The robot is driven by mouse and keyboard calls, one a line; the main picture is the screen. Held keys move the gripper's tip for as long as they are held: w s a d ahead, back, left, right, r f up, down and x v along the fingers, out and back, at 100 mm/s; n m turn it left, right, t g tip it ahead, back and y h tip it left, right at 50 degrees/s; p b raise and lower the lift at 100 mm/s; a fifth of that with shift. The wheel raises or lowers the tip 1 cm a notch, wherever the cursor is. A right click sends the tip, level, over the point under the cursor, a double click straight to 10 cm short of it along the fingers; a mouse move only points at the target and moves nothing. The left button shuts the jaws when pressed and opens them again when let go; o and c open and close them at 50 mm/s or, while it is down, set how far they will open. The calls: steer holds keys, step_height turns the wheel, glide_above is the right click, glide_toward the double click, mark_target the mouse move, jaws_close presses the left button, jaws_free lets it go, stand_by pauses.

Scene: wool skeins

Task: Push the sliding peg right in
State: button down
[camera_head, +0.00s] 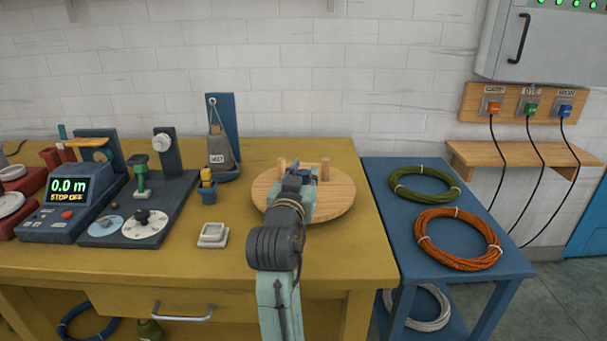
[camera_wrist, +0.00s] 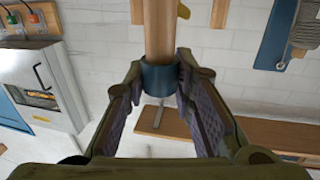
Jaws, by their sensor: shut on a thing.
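A round wooden board (camera_head: 340,200) lies on the yellow workbench near its right end, with wooden pegs (camera_head: 325,169) standing up from it. My gripper (camera_head: 300,180) is over the board and hides its middle. In the wrist view my gripper (camera_wrist: 160,72) is shut on a wooden peg (camera_wrist: 158,30) with a blue collar (camera_wrist: 159,79). The collar sits between the two fingertips, and the wooden shaft runs on past them. The peg's seat is hidden behind my arm in the head view.
A small stacked white dish (camera_head: 213,235) lies left of my arm. A meter (camera_head: 65,205) and a winding stand (camera_head: 140,225) fill the bench's left. A blue side table (camera_head: 390,240) holds green (camera_head: 424,184) and orange (camera_head: 459,239) skeins. Bench front is clear.

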stand_by(0.3)
steer(key=w, duration=0.5)
steer(key=shift+p, duration=0.4)
steer(key=c, duration=1.3)
jaws_free()
steer(key=shift+c, duration=0.2)
steer(key=s+a, duration=0.2)
steer(key=s, duration=0.9)
steer(key=shift+s+a, duration=0.15)
steer(key=shift+s, duration=0.2)
